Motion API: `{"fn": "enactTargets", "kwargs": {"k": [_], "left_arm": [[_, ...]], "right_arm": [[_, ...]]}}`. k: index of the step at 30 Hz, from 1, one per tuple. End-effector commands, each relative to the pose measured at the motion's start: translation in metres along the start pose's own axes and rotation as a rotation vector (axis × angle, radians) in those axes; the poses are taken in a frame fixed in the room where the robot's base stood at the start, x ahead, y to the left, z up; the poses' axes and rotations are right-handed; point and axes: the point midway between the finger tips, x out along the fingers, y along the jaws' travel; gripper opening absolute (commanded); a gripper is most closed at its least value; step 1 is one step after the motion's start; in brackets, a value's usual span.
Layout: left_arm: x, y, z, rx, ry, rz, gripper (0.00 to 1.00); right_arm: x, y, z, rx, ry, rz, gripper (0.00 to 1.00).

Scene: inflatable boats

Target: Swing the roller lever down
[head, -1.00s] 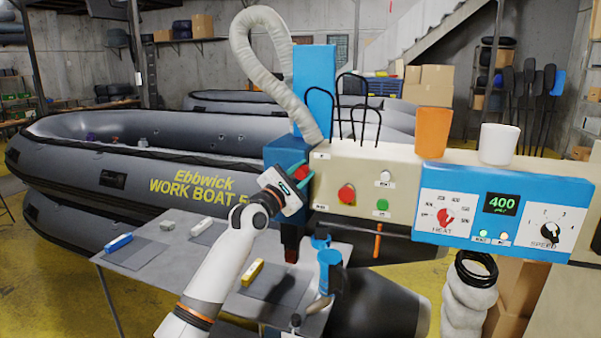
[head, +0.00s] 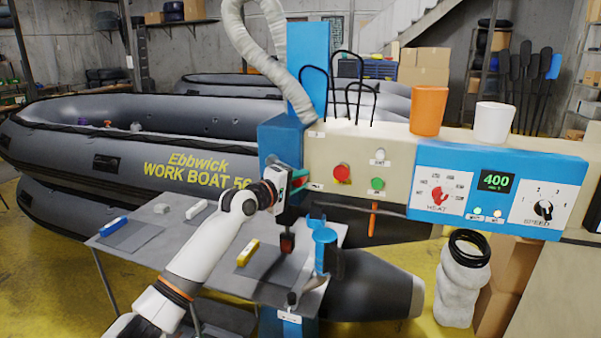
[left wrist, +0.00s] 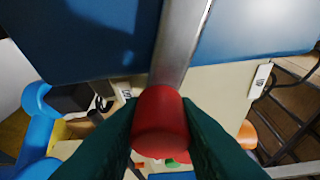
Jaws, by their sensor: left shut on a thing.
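The blue and cream seam machine (head: 320,155) stands right of centre in the head view. My left gripper (head: 301,180) is at the left end of its cream front. In the left wrist view, its dark green fingers (left wrist: 160,135) are shut on the red knob (left wrist: 160,115) of the roller lever. The lever's metal bar (left wrist: 182,40) runs up from the knob between blue panels. In the head view, the gripper mostly hides the knob and lever. A dark part with a reddish tip (head: 287,243) hangs below, near the blue roller stand (head: 325,250). My right gripper is not in view.
The control panel (head: 497,190) reads 400. An orange cup (head: 428,110) and a white cup (head: 493,122) stand on top of the machine. A grey table (head: 200,245) holds several small blocks. Grey inflatable boats (head: 120,140) lie behind. A ribbed hose (head: 270,60) hangs above.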

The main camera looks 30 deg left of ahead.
Motion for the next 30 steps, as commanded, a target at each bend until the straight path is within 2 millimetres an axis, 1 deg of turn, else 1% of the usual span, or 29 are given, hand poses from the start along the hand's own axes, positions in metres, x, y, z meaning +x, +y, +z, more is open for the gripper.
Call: {"fn": "enactTargets", "kwargs": {"k": [3,12,19,30], "left_arm": [[-0.001,0.009,0.002,0.077,0.0,0.038,0.0],[-0.002,0.02,0.006,0.2,0.001,0.087,0.0],[-0.003,0.023,0.007,0.234,0.0,0.101,0.0],[-0.003,0.025,0.007,0.24,0.001,0.105,0.0]], "right_arm": [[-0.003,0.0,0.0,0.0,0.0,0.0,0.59],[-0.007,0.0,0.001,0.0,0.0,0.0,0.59],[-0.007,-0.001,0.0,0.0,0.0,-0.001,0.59],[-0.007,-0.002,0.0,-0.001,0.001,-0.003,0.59]]}}
